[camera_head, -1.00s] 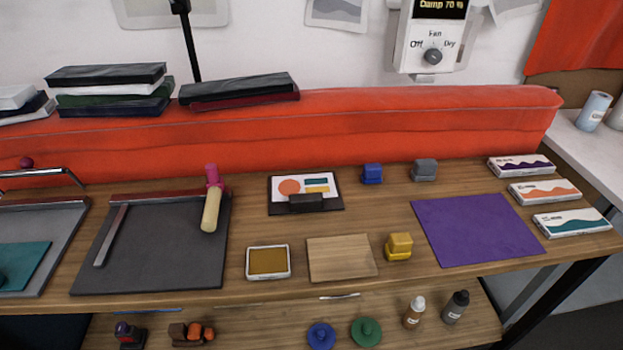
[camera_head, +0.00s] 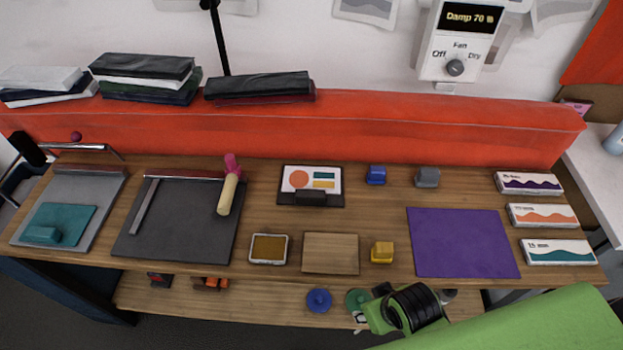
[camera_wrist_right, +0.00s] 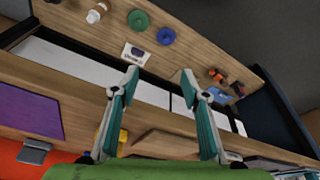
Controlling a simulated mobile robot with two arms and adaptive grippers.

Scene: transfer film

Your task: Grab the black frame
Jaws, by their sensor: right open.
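Several dark flat things are in the head view, and I cannot tell for sure which is the black frame. A small black holder (camera_head: 328,199) with a colourful print stands at the table's back middle. A larger dark grey board (camera_head: 185,232) with a metal hinge bar lies left of it. My right gripper (camera_wrist_right: 160,80) is open and empty in the right wrist view, near white strips with black edges (camera_wrist_right: 80,68). In the head view its green arm reaches in from the lower right, over the table's front edge. My left gripper is not in view.
The table holds a purple sheet (camera_head: 462,243), a wooden block (camera_head: 330,254), an ink pad (camera_head: 268,249), a yellow stamp (camera_head: 382,252) and boxes (camera_head: 558,252). Below, a shelf (camera_head: 250,308) carries a blue disc (camera_head: 319,300) and other items. Dark stacked items (camera_head: 145,72) lie on the orange ledge behind.

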